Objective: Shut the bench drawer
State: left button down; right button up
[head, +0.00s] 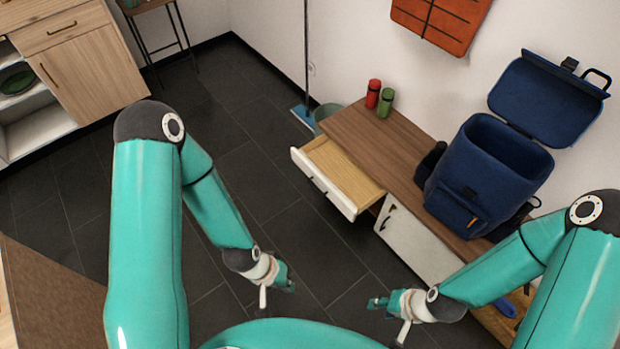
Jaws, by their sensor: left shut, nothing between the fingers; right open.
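The bench (402,150) has a brown wooden top and stands along the wall on the right. Its drawer (338,174) has a white front with a dark handle and a pale wooden inside. The drawer is pulled out to the left and looks empty. My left gripper (288,284) is shut and empty, over the dark floor, below and left of the drawer in the picture. My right gripper (376,303) is open and empty, below the drawer and apart from it.
A blue backpack (485,170) with its lid open stands on the bench. A red bottle (373,94) and a green bottle (385,103) stand at the bench's far end. A bucket (324,113) and a blue mop (303,115) are beyond. Tiled floor before the drawer is clear.

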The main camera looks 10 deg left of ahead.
aim_at(350, 187)
jog(key=z, duration=0.1)
jog(key=i, duration=1)
jog(key=u, duration=0.1)
